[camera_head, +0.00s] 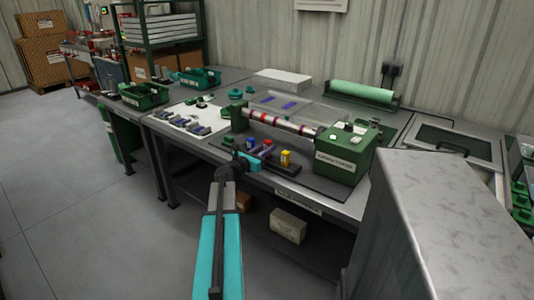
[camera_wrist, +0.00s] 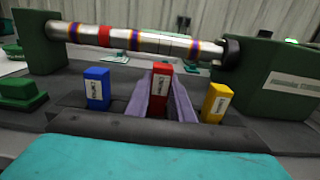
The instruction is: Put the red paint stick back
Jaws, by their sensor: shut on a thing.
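The red paint stick (camera_wrist: 161,76) is upright with a white label, between the purple-grey fingers of my gripper (camera_wrist: 167,92), which are shut on it. It stands between the blue paint stick (camera_wrist: 97,88) and the yellow paint stick (camera_wrist: 217,102), in line with the middle of the dark rack (camera_wrist: 150,131). Its lower end is hidden, so I cannot tell how deep it sits in the rack. In the head view the red stick (camera_head: 267,145) shows just beyond my gripper (camera_head: 258,157), with the yellow stick (camera_head: 286,158) to its right.
Behind the rack, a striped roller (camera_wrist: 135,40) runs between green machine housings (camera_head: 343,154). The blue and yellow sticks stand close on either side. A grey cabinet (camera_head: 445,220) stands at right front. Open floor (camera_head: 90,210) lies at left.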

